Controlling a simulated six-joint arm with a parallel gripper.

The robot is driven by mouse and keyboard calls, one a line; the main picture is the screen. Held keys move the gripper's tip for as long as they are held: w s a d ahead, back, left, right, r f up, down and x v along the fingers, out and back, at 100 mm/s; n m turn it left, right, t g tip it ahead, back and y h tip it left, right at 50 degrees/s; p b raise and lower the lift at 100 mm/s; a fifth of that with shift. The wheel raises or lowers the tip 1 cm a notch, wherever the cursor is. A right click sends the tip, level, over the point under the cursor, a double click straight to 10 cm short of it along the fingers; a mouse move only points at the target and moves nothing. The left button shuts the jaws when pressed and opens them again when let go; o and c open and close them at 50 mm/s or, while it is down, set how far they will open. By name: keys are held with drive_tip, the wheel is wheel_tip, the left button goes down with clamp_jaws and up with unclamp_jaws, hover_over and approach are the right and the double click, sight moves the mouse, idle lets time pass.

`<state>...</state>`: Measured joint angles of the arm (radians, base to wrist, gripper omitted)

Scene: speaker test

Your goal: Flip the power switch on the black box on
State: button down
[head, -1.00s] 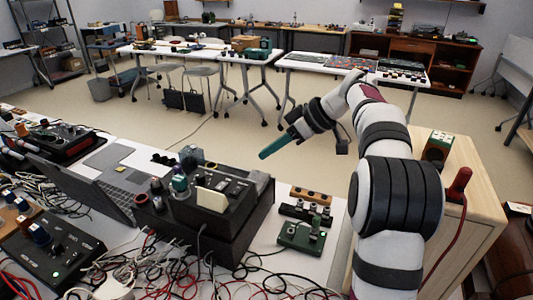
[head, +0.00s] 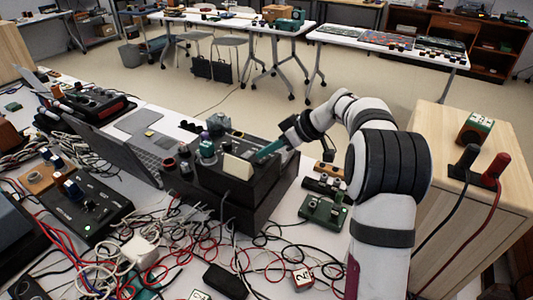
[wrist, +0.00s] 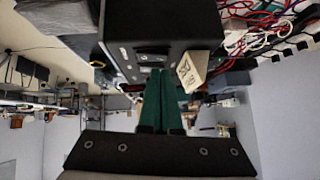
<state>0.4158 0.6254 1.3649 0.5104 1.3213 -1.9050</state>
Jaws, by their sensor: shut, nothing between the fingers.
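A black box (head: 248,200) with knobs and small controls on top stands in the middle of the white table, with a cream block (head: 237,167) on it. My gripper (head: 263,155) has long green fingers, shut and empty, with the tips at the right part of the box's top. In the wrist view the green fingers (wrist: 160,78) point at the box's dark face (wrist: 150,25), close to a small dark switch-like part (wrist: 152,57). The cream block (wrist: 193,70) is right of the tips. I cannot tell whether the tips touch the box, or the switch's position.
Tangled red, black and white cables (head: 190,245) cover the table's front. An open laptop (head: 125,150) and another black control box (head: 88,205) with a green light are left. A green device (head: 322,208) stands right of the box, and a wooden cabinet (head: 455,200) is far right.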

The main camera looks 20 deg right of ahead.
drive_tip(key=shift+f, duration=0.5)
drive_tip(key=shift+s+a+f+h, duration=0.2)
drive_tip(key=shift+f+h, duration=0.05)
drive_tip(key=shift+h, duration=0.15)
drive_tip(key=shift+w+d, duration=0.1)
drive_tip(key=shift+w, duration=0.05)
drive_tip(key=shift+w+d+r, duration=0.1)
drive_tip(key=shift+w+d, duration=0.35)
drive_tip(key=shift+d, duration=0.05)
drive_tip(key=shift+r, duration=0.15)
